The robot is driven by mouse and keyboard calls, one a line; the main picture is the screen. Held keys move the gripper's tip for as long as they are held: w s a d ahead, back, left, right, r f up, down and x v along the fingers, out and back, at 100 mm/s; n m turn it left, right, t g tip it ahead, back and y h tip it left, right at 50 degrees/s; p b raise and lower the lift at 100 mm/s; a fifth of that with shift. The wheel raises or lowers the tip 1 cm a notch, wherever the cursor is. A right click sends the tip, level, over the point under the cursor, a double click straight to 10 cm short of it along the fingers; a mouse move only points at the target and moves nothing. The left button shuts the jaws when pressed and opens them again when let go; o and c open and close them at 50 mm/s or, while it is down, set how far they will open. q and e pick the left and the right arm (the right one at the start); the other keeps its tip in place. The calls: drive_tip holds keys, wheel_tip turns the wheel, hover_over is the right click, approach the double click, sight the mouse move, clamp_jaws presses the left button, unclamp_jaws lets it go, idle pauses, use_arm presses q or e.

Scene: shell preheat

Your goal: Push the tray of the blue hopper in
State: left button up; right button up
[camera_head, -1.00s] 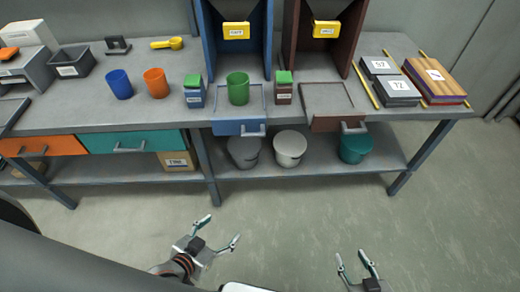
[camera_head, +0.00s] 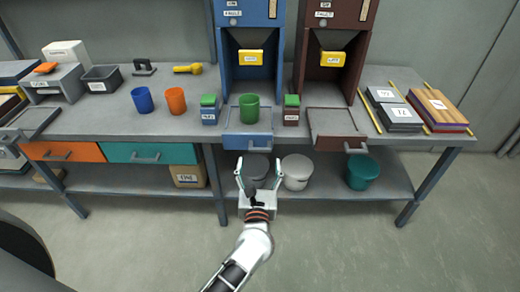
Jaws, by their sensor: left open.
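The blue hopper (camera_head: 249,75) stands at the back of the bench. Its tray (camera_head: 235,139), with a blue front and a pale handle (camera_head: 259,149), sticks out past the bench's front edge. A green cup (camera_head: 249,108) stands at the tray's rear, in front of the hopper. My left gripper (camera_head: 258,165) is open and empty, in front of and below the tray handle in the picture. Its fingers point toward the tray; I cannot tell whether they touch it. My right gripper is out of view.
A brown hopper (camera_head: 333,80) with its own extended tray (camera_head: 336,143) stands to the right. Small green-topped boxes (camera_head: 209,110) (camera_head: 291,110) flank the cup. Blue (camera_head: 142,100) and orange (camera_head: 176,101) cups stand left. Pails (camera_head: 297,172) sit on the lower shelf.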

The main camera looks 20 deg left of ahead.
sight(259, 150)
use_arm(q)
drive_tip(key=shift+x, duration=3.9)
drive_tip(key=c, duration=1.6)
